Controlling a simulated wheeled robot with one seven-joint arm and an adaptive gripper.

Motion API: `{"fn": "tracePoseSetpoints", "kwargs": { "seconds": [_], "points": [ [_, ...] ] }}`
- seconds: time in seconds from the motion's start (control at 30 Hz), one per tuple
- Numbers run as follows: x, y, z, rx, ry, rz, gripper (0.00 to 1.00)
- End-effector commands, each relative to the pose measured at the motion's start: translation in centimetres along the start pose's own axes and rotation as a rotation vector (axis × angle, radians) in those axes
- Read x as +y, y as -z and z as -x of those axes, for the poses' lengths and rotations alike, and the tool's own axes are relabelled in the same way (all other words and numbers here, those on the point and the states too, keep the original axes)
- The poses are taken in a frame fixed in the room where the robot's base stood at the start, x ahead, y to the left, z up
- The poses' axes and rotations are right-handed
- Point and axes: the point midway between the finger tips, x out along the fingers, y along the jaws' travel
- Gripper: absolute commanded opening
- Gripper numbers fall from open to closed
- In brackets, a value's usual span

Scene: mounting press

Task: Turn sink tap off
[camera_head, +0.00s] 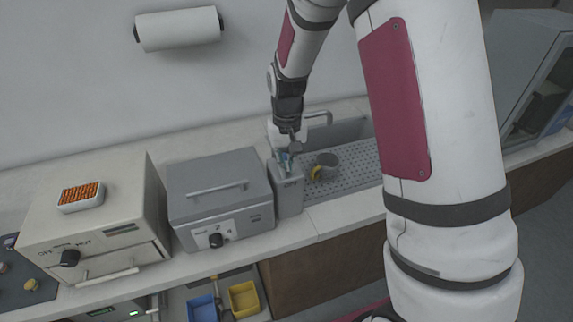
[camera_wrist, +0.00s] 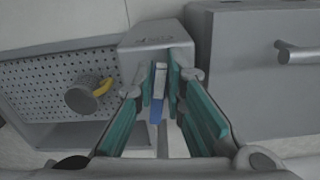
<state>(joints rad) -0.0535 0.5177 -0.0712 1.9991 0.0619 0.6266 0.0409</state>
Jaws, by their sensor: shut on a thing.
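The sink tap (camera_head: 318,116) shows in the head view as a pale spout at the back edge of the sink (camera_head: 350,160), just right of my gripper. My gripper (camera_head: 288,159) points down over a grey box (camera_head: 288,192) at the sink's left side. In the wrist view my gripper (camera_wrist: 160,74) has its teal pads closed around a thin white and blue piece (camera_wrist: 157,106). I cannot tell whether this piece belongs to the tap. The tap's handle is not clearly seen, and my wrist hides part of the tap's base.
A grey mug (camera_head: 327,160) with a yellow handle stands in the sink area, close right of my gripper. A grey press (camera_head: 222,190) stands left of the box, and a beige oven (camera_head: 95,215) further left. A paper roll (camera_head: 180,28) hangs on the wall.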

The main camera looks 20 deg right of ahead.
Motion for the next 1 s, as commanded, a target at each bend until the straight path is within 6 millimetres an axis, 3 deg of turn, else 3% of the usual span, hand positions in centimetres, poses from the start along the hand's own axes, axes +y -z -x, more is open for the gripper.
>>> {"fn": "tracePoseSetpoints", "kwargs": {
  "seconds": [0.03,0.23,0.27,0.3,0.37,0.77,1.0],
  "points": [
    [0.7,-0.3,-0.2,-0.01,-0.008,-0.007,0.0],
    [0.7,-0.3,-0.2,-0.01,-0.008,-0.002,0.0],
    [0.7,-0.3,-0.2,-0.01,-0.008,-0.002,0.16],
    [0.7,-0.3,-0.1,-0.01,-0.007,-0.002,0.25],
    [0.6,-0.3,-0.1,-0.009,-0.007,-0.001,0.34],
    [0.2,0.0,0.7,-0.001,-0.002,0.004,0.34],
    [0.3,0.1,4.9,0.002,-0.002,0.003,0.34]
  ]
}}
